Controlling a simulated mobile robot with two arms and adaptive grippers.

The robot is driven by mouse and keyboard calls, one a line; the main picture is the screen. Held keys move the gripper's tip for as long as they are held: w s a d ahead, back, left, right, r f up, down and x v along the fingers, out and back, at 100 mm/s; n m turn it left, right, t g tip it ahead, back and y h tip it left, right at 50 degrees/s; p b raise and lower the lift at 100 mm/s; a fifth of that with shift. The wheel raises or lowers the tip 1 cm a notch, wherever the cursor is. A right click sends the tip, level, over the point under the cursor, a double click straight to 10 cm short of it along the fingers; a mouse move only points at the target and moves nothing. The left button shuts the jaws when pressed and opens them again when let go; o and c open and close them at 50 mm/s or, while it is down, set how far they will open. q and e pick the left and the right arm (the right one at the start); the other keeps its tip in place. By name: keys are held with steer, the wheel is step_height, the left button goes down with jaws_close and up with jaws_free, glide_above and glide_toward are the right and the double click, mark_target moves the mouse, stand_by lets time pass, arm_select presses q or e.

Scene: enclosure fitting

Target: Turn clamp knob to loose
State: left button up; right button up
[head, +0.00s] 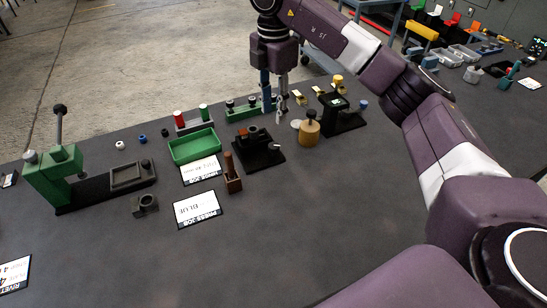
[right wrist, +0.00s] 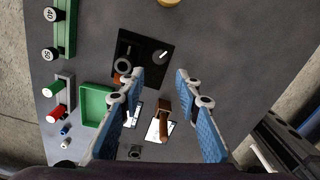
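The black clamp fixture (head: 267,160) stands mid-table in the head view. In the right wrist view its black plate (right wrist: 126,42) carries a dark ring-shaped part (right wrist: 123,66) and a round black knob (right wrist: 160,57) with a white pointer line. The line slants up to the right in that view; no lettering is readable. My right gripper (head: 274,108) is above the table behind the fixture in the head view. In the right wrist view its blue-padded fingers (right wrist: 160,88) are wide apart with nothing held between them. My left gripper is out of view.
Close around the fixture are a green tray (head: 176,156), a wooden-handled tool (head: 233,178), a brass-coloured weight (head: 309,134) and a black stand (head: 345,124). A green press (head: 50,180) stands at the left.

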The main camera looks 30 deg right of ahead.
mark_target(274, 145)
step_height(274, 145, down, 4)
steer(key=shift+r+b, duration=0.1)
steer(key=shift+b, duration=1)
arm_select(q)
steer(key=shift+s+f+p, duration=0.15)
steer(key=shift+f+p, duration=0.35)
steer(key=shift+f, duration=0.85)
arm_select(e)
steer(key=shift+f, duration=3.85)
jaws_close()
